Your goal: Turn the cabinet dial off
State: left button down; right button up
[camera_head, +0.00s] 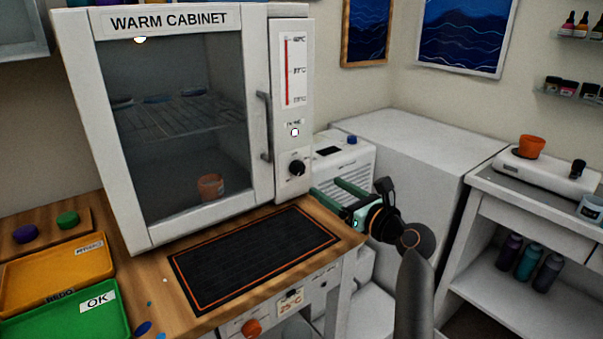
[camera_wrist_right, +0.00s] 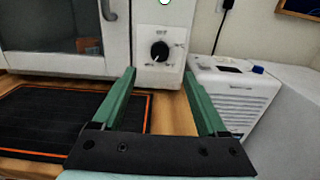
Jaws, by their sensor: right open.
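The warm cabinet (camera_head: 185,120) stands on the wooden bench with its glass door shut. Its black dial (camera_head: 297,167) is low on the white control panel at the right of the door. In the right wrist view the dial (camera_wrist_right: 160,50) is ahead, between and beyond the fingertips. A white mark shows on the dial; its exact setting is too small to read. My right gripper (camera_head: 328,190) has green fingers, apart and empty, just below and to the right of the dial, not touching it. In the wrist view the gripper (camera_wrist_right: 158,80) is open. My left gripper is not in view.
A black mat with an orange border (camera_head: 255,255) lies before the cabinet. A white device (camera_head: 345,160) stands right of the panel. An orange tray (camera_head: 55,275) and a green tray (camera_head: 70,318) are at left. The cabinet door handle (camera_head: 264,125) sticks out beside the panel.

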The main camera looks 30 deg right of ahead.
aim_at(300, 171)
jog(key=w, duration=0.6)
jog(key=w+b, duration=0.1)
jog(key=w, duration=0.3)
jog(key=shift+a, duration=0.4)
jog(key=shift+s, duration=0.1)
grip_shut()
